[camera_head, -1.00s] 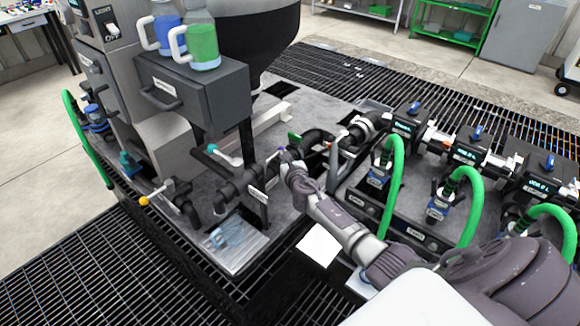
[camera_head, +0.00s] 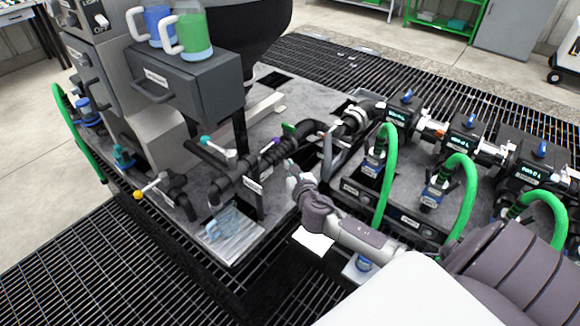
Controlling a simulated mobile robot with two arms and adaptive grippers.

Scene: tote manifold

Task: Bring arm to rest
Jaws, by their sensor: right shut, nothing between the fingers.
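My right arm comes in from the lower right, over the front edge of the machine platform. My right gripper (camera_head: 291,172) is small in the view, near the black pipework (camera_head: 262,165) at the middle, and its fingers are shut and empty. It points up and left, and I cannot tell whether it touches a pipe. My left gripper is not in view.
Green hoses (camera_head: 388,185) arch over the manifold at the right, close to my right arm. A clear jug (camera_head: 222,225) stands under the pipe outlet. Two handled jugs stand on the grey box (camera_head: 190,85). Dark floor grating (camera_head: 90,270) lies open at lower left.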

